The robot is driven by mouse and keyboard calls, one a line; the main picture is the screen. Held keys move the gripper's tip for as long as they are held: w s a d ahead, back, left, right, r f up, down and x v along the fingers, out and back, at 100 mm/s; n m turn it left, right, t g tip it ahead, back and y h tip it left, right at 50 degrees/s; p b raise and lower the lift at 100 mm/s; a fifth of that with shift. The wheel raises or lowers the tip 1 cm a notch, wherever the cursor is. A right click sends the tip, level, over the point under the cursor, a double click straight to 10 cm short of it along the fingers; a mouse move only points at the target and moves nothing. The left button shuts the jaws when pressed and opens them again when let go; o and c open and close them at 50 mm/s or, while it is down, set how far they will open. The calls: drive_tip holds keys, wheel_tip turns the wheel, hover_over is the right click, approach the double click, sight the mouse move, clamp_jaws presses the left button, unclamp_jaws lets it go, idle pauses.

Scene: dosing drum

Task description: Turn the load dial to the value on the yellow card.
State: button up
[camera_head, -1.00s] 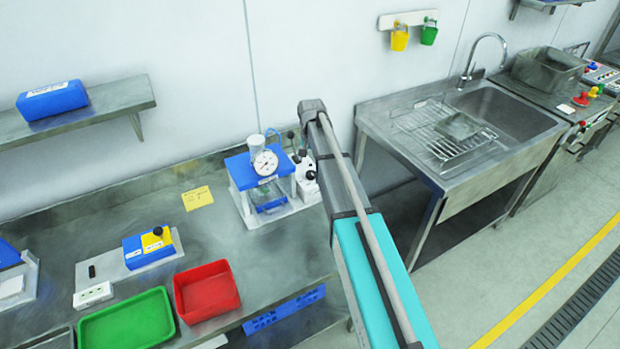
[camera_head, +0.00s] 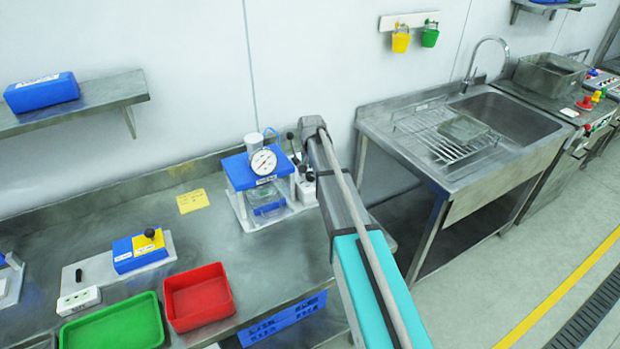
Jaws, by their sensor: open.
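A blue and white press-like device (camera_head: 238,172) stands on the bench left of my arm. It carries a round white dial face (camera_head: 263,162) at its front top; I cannot read its marks or tell whether this is the load dial. A yellow card (camera_head: 193,201) lies flat on the bench left of the device, its writing too small to read. My arm reaches up past the device's right side. My gripper cannot be made out, and the arm covers part of the area behind it.
A red tray (camera_head: 198,297) and a green tray (camera_head: 112,325) sit at the bench front. A blue and yellow box with a black knob (camera_head: 150,233) stands behind them. A metal sink unit (camera_head: 455,190) is to the right. Bare bench lies between the card and the red tray.

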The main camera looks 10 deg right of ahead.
drive_tip(key=shift+c, duration=0.2)
drive_tip(key=c, duration=1.1)
drive_tip(key=shift+m, duration=0.3)
drive_tip(key=o, duration=1.1)
drive_tip(key=shift+o, duration=0.2)
